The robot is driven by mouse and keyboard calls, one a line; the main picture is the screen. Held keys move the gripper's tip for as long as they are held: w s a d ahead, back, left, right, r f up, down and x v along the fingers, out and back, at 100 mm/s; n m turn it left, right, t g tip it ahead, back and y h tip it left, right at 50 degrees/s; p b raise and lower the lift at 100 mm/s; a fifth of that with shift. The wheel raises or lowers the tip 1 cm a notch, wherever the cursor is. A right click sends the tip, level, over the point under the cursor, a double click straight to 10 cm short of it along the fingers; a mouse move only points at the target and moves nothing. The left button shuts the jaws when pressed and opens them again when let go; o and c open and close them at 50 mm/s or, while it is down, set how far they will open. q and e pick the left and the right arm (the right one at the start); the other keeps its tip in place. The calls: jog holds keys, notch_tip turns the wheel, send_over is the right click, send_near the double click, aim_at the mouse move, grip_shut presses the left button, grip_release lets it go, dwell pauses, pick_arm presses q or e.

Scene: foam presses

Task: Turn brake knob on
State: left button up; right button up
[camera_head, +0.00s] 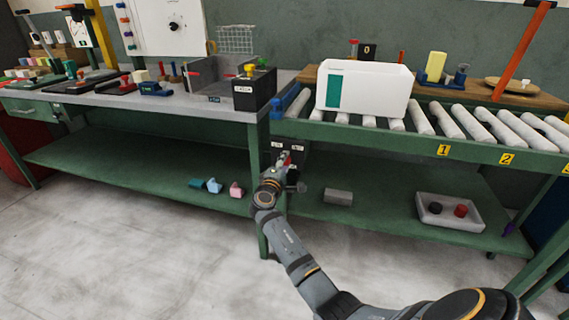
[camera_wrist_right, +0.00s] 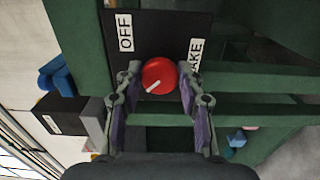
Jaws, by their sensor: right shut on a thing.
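The brake knob (camera_wrist_right: 160,72) is red and round, with a white pointer line. It sits on a black panel (camera_wrist_right: 160,25) with an "OFF" label and a partly hidden label ending in "AKE". In the right wrist view the pointer aims to the lower left. My right gripper (camera_head: 286,164) is at this panel, under the bench by the table leg, with its fingers on both sides of the knob, shut on it. In the head view the gripper mostly hides the knob. My left gripper is not in view.
A green table leg (camera_head: 256,170) stands close to the left of my gripper. The roller conveyor (camera_head: 450,118) is above right. On the lower shelf lie a grey block (camera_head: 338,196), a grey tray (camera_head: 452,224) and small coloured pieces (camera_head: 214,185). The floor in front is clear.

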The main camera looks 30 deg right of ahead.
jog(key=o, duration=1.2)
jog(key=shift+c, duration=0.2)
jog(key=v, duration=0.7)
jog(key=shift+s+a, duration=0.15)
jog(key=shift+s, duration=0.05)
jog(key=shift+f, duration=0.1)
